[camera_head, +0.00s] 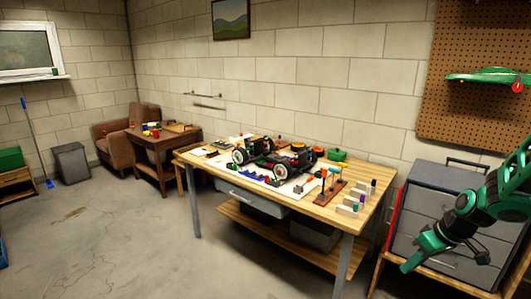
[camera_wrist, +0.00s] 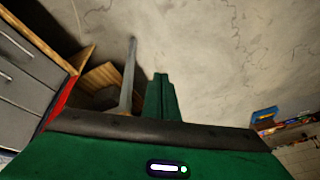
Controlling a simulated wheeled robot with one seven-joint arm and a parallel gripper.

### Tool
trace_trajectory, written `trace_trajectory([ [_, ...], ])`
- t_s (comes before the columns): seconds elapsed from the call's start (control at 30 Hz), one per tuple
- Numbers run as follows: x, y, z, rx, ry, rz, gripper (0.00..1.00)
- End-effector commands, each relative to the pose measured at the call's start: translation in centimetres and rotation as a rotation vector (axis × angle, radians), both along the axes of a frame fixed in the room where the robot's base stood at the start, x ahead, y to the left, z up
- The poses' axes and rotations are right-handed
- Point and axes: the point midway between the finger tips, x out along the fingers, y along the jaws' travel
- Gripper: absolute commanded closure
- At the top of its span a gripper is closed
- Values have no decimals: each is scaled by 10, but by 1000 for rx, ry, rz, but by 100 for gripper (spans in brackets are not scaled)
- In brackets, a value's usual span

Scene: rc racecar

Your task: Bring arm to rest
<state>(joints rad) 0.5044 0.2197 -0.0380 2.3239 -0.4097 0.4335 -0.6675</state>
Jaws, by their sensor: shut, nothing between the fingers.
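My arm (camera_head: 490,205) reaches in from the right edge of the head view, green and black. My gripper (camera_head: 412,264) points down and to the left, in front of the grey drawer cabinet and to the right of the workbench. In the wrist view the green fingers (camera_wrist: 160,97) lie together with nothing between them, over bare concrete floor. The gripper appears apart from the bench and the cabinet.
A wooden workbench (camera_head: 375,171) holds an RC car chassis (camera_head: 275,157), tools and small parts. A grey drawer cabinet (camera_head: 415,210) stands close behind my arm. A side table (camera_head: 150,144) and brown armchair (camera_head: 112,139) stand far left. The floor (camera_head: 130,235) at front left is clear.

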Motion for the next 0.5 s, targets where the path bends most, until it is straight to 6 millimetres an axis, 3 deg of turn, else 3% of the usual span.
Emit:
trace_trajectory([
  [0.2,-65,-6,44,-77,124,-189,100],
  [0.5,-166,-8,91,-126,261,-514,100],
])
